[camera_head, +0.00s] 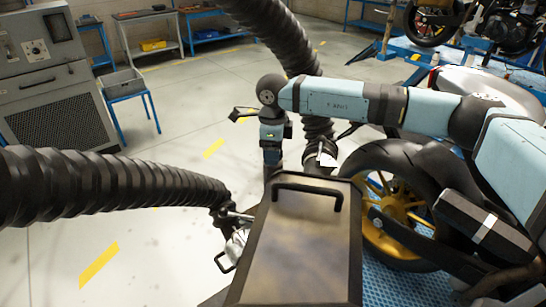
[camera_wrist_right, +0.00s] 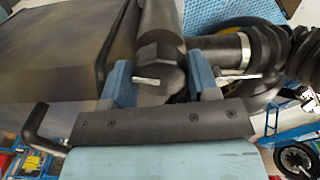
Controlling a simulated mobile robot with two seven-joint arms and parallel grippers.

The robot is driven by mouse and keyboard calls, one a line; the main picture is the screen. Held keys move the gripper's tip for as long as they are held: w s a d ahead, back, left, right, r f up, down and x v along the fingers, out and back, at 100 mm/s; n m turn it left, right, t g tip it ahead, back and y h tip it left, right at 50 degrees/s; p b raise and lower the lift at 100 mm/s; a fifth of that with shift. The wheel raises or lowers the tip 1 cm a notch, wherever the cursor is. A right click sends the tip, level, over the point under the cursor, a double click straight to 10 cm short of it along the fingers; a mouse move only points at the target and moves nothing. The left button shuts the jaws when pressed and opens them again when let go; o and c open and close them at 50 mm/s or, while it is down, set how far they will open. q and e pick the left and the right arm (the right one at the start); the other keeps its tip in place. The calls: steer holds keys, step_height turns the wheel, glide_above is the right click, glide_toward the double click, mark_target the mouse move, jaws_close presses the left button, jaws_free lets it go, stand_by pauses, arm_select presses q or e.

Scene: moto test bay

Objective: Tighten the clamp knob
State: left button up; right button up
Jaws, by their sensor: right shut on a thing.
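I take this piece to be the clamp knob. In the head view the gripper hides most of it. A black hose end (camera_head: 318,150) with a clamp band is just right of the gripper; it also shows in the right wrist view (camera_wrist_right: 222,50). My left gripper is not in view.
The dark metal box (camera_head: 300,245) with a black handle fills the near middle. A motorcycle wheel (camera_head: 390,215) stands to its right on a blue mat. A second corrugated hose (camera_head: 110,185) crosses at the left. Open floor (camera_head: 180,120) lies beyond, towards a grey cabinet (camera_head: 55,110).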

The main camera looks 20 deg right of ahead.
steer(key=m+b, duration=0.3)
steer(key=m, duration=0.2)
steer(key=shift+f, duration=0.1)
steer(key=shift+m+b, duration=0.35)
steer(key=shift+m, duration=1.35)
steer(key=o, duration=0.9)
steer(key=shift+r, duration=0.25)
step_height(320, 180, up, 14)
steer(key=shift+f+b, duration=0.2)
steer(key=shift+b, duration=0.75)
